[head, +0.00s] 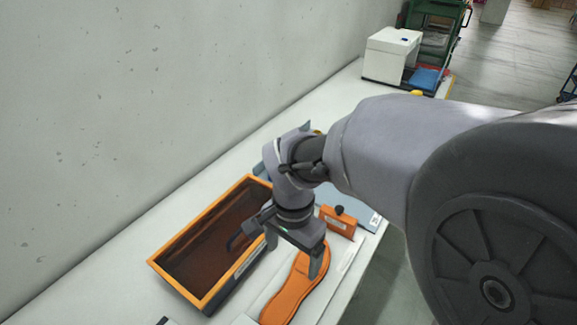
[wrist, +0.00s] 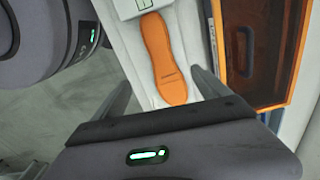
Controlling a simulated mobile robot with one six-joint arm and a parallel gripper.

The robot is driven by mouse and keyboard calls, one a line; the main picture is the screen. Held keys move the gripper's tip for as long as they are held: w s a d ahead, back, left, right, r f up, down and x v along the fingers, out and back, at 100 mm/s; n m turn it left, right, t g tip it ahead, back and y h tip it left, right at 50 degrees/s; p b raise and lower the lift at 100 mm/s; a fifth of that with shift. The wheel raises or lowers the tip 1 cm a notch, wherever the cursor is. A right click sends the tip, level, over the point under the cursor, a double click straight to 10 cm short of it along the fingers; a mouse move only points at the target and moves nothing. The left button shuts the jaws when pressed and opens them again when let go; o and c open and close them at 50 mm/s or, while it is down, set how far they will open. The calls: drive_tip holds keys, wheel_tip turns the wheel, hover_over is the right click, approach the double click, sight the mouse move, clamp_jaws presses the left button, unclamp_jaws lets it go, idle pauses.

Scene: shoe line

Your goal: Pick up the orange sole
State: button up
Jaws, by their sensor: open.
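The orange sole (head: 294,288) lies flat on a pale strip of the table, to the right of the crate. In the wrist view the orange sole (wrist: 162,58) lies lengthwise, with its near end between the jaws. My gripper (head: 290,258) is open and empty, above the table near the far end of the sole. In the wrist view my gripper (wrist: 162,88) shows its two fingers spread wide, one on each side of the sole's near end. The fingers do not appear to touch it.
An orange-rimmed crate (head: 165,263) with a brown inside stands left of the sole, close to my gripper. A small orange block with a black knob (head: 338,221) stands at the right. A white box (head: 391,55) is at the far end of the table. A bare wall (head: 150,90) runs along the left.

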drive_tip(key=b, duration=0.5)
hover_over(290, 294)
drive_tip(key=f, duration=1.2)
drive_tip(key=shift+s, duration=0.25)
drive_tip(key=f+b, duration=0.3)
drive_tip(key=f, duration=0.2)
drive_tip(key=shift+w+f, duration=0.15)
drive_tip(key=shift+w, duration=0.05)
